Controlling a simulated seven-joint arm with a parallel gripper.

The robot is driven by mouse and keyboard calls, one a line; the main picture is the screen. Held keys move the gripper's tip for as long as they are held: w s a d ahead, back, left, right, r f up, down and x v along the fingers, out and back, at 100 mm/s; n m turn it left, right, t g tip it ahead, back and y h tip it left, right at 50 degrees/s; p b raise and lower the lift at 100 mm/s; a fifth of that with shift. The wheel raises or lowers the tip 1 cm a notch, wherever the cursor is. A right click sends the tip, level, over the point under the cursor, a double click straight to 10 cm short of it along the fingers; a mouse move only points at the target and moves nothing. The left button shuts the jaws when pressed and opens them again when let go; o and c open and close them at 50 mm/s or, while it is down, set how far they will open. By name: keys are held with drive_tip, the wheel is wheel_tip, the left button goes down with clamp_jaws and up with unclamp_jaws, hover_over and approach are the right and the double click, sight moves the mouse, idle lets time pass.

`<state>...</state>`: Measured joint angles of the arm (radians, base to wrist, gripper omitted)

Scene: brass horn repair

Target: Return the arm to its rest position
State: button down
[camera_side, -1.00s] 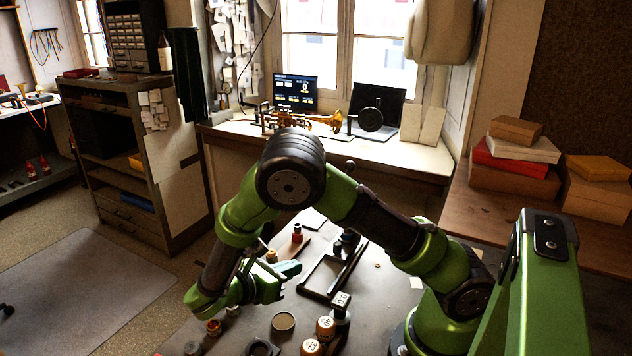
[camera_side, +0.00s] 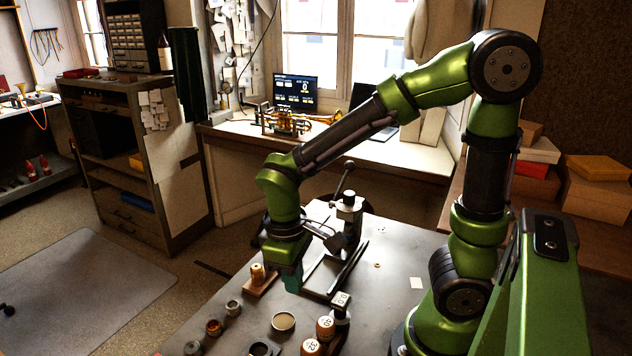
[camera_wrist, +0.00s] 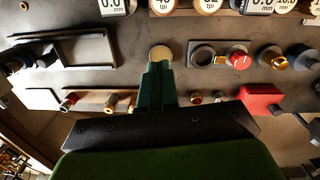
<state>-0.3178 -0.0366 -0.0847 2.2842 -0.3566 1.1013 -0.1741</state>
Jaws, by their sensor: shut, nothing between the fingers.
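My gripper (camera_side: 292,282) hangs above the workbench (camera_side: 395,262) with its teal fingers pointing down. In the side view its tip is beside a black rectangular frame (camera_side: 352,268). In the wrist view the teal fingers (camera_wrist: 157,78) are together with nothing held between them. My arm is raised and bent at an elbow in the upper right of the side view. A round pale-topped tin (camera_side: 283,321) lies on the bench below and in front of the gripper. In the wrist view a pale disc (camera_wrist: 160,53) shows just past the fingertips; contact cannot be told.
Labelled round weights or jars (camera_side: 326,327) stand at the bench front. Small cups (camera_side: 214,327) stand at its left. A metal upright fixture (camera_side: 348,212) stands behind the gripper. The bench right of the frame is mostly clear.

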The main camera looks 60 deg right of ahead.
wheel_tip(320, 180, up, 12)
drive_tip(key=s+d+m+t+y, duration=0.2)
drive_tip(key=m+t, duration=0.3)
drive_tip(key=t, duration=0.2)
drive_tip(key=shift+s+m+t+y, duration=0.25)
drive_tip(key=shift+m+t+y, duration=0.05)
